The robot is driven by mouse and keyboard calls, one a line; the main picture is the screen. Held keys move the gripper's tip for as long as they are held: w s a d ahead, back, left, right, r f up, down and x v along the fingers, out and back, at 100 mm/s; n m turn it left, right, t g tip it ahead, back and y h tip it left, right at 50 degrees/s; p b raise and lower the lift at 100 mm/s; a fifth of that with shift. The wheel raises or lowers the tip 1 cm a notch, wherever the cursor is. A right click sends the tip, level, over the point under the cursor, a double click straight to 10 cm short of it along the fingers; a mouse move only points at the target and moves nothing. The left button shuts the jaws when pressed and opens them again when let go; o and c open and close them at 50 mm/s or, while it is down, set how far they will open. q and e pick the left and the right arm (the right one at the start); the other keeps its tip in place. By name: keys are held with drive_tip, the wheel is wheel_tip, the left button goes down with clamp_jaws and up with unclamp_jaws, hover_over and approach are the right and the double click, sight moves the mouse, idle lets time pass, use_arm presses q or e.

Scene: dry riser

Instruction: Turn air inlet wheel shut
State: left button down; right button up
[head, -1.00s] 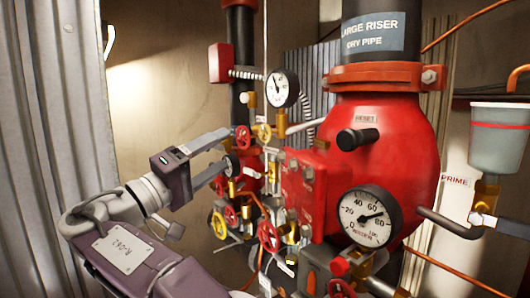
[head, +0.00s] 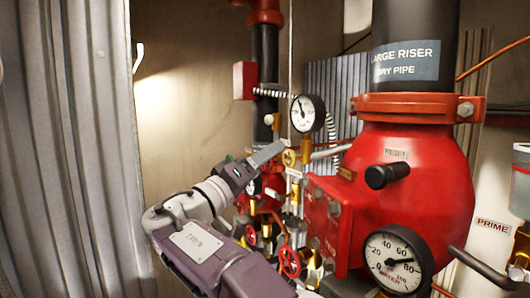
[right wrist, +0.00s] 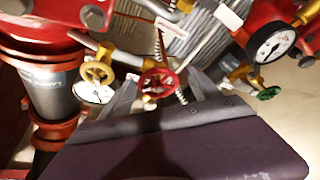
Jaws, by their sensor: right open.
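My right gripper (head: 274,162) reaches toward the valve cluster in the head view, its jaws apart. In the right wrist view its two fingers (right wrist: 163,85) stand open, with a small red wheel (right wrist: 152,76) showing between the tips. The fingers do not visibly grip it. A yellow wheel (right wrist: 98,73) is just left of the fingers and a green wheel (right wrist: 268,94) is to the right. In the head view a yellow wheel (head: 289,158) is close to the upper fingertip and a red wheel (head: 289,262) is lower. I cannot read which wheel is the air inlet.
The large red riser valve (head: 415,190) stands to the right, with a pressure gauge (head: 397,258) in front. A smaller gauge (head: 307,113) rises above the wheels. Corrugated metal (head: 75,150) is at the left. Thin pipes crowd the cluster.

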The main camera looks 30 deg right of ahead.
drive_tip(key=shift+a, duration=0.2)
drive_tip(key=shift+s+d, duration=0.1)
drive_tip(key=c, duration=1.4)
drive_tip(key=m+g+h+b, duration=0.1)
drive_tip(key=m+b, duration=0.2)
drive_tip(key=b, duration=0.1)
drive_tip(key=shift+f, duration=0.2)
drive_tip(key=m+g+b, duration=0.1)
drive_tip(key=m, duration=0.2)
drive_tip(key=shift+r+g+h, duration=0.15)
drive_tip(key=shift+g+h, duration=0.15)
drive_tip(key=shift+g, duration=0.1)
drive_tip(key=shift+r+m+g+b, duration=0.1)
drive_tip(key=shift+m+g+b, duration=0.35)
drive_tip(key=shift+m, duration=0.65)
drive_tip(key=shift+o, duration=0.2)
drive_tip(key=o, duration=1.4)
drive_tip(key=shift+d, duration=0.1)
drive_tip(key=shift+c, duration=0.2)
